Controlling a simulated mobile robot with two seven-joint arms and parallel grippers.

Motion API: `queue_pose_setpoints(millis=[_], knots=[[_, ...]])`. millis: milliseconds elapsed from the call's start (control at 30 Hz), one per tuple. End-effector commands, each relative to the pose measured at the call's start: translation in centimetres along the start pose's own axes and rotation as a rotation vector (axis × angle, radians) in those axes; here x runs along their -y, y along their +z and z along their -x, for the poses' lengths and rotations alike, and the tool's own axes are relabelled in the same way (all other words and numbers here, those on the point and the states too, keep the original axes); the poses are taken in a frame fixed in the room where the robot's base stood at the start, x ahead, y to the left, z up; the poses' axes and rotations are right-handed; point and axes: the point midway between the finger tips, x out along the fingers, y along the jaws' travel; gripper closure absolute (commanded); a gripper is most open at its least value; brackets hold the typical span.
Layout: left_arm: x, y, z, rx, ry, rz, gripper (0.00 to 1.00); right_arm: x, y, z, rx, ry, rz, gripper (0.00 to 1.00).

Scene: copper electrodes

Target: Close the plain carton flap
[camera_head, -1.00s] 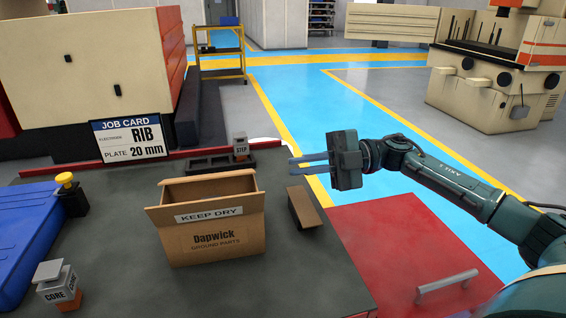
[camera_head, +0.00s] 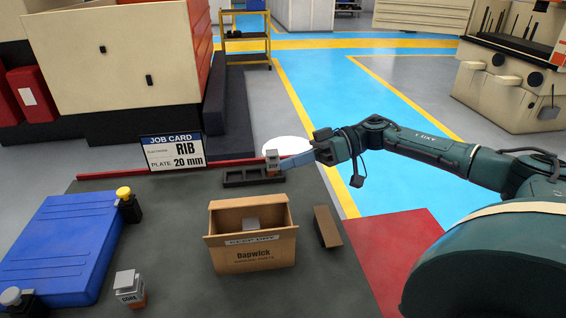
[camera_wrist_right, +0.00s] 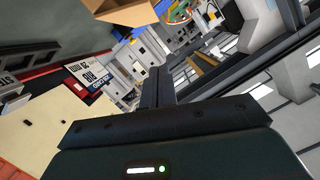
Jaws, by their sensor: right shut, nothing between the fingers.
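The brown cardboard carton (camera_head: 253,258) stands on the dark table in the head view, its top open. Its front flap (camera_head: 252,240), labelled KEEP DRY, slants outward. A plain brown flap or panel (camera_head: 248,204) stands up along the back edge; I cannot tell exactly how it is folded. The fingers also show in the right wrist view (camera_wrist_right: 161,85). My left gripper is not in view.
A brown block (camera_head: 327,227) lies right of the carton. A dark slotted rack (camera_head: 250,177) and the job card (camera_head: 173,152) stand behind. A blue case (camera_head: 62,250) and the CORE electrode (camera_head: 129,289) are left. Bare table lies in front of the carton.

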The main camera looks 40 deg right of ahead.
Motion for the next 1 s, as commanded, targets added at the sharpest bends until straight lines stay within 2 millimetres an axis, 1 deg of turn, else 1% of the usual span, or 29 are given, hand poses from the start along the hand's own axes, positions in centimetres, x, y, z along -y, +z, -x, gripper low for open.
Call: queue_pose_setpoints(millis=[33, 200, 300, 367, 400, 433, 600, 733, 1000], knots=[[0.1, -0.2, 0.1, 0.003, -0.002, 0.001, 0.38, 0.2, -0.2, -1.1, -0.002, -0.007, 0.001, 1.00], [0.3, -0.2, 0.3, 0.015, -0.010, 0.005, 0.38, 0.2, -0.3, -4.9, -0.002, -0.008, 0.002, 1.00], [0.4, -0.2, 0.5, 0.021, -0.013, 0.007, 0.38, 0.2, -0.3, -7.0, -0.002, -0.007, 0.003, 1.00], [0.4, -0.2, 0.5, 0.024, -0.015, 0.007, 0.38, 0.2, 0.1, -7.9, -0.001, -0.005, 0.001, 1.00], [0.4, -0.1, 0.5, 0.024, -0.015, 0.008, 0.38, 0.1, 1.1, -7.9, 0.002, -0.002, -0.003, 1.00], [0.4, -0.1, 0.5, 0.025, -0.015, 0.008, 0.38, 0.1, 1.6, -8.0, 0.002, -0.001, -0.003, 1.00], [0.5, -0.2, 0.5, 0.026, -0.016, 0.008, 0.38, 0.1, 3.3, -8.4, 0.001, -0.002, 0.000, 1.00], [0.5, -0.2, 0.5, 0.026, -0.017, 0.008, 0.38, 0.1, 3.8, -8.5, 0.000, -0.002, 0.003, 1.00], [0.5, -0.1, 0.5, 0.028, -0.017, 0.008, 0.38, 0.1, 3.9, -8.5, 0.000, -0.001, 0.004, 1.00]])
